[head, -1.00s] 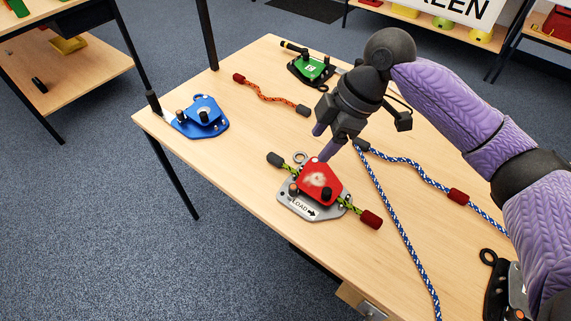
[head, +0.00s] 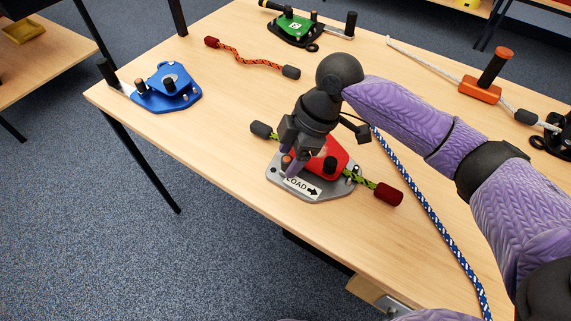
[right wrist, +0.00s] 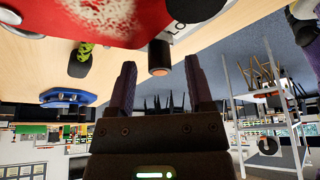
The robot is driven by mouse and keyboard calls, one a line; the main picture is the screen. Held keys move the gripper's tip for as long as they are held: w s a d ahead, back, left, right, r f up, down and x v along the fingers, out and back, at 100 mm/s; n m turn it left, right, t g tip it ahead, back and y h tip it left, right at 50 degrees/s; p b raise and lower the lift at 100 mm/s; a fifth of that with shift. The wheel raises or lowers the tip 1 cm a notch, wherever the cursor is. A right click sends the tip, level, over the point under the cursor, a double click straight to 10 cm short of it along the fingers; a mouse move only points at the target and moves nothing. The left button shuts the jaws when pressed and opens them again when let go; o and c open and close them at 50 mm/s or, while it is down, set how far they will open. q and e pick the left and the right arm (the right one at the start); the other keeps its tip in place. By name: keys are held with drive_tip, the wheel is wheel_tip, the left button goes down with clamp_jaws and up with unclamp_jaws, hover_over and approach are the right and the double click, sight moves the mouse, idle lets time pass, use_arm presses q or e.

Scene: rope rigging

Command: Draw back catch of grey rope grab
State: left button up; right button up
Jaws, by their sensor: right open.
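The grey rope grab (head: 318,190) lies on the table, with a grey base plate marked LOAD and an arrow, and a red cam plate (head: 330,160) on top. A green and black rope (head: 366,183) runs through it. My right gripper (head: 291,166) is open over the left part of the grab, fingers pointing down. A short dark post with a copper-coloured end (right wrist: 158,57) shows at the gap between its fingertips in the right wrist view; I cannot tell whether they touch it. The red plate also fills the top of that view (right wrist: 90,20). My left gripper is not in view.
A blue device (head: 166,90) lies at the table's left corner and a green one (head: 293,24) at the far edge. An orange rope (head: 250,60) lies between them. A blue and white rope (head: 428,211) runs right of the grab. An orange-handled device (head: 481,88) stands further right.

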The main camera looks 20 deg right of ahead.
drive_tip(key=shift+x, duration=0.9)
drive_tip(key=shift+c, duration=0.3)
clamp_jaws()
idle(0.4)
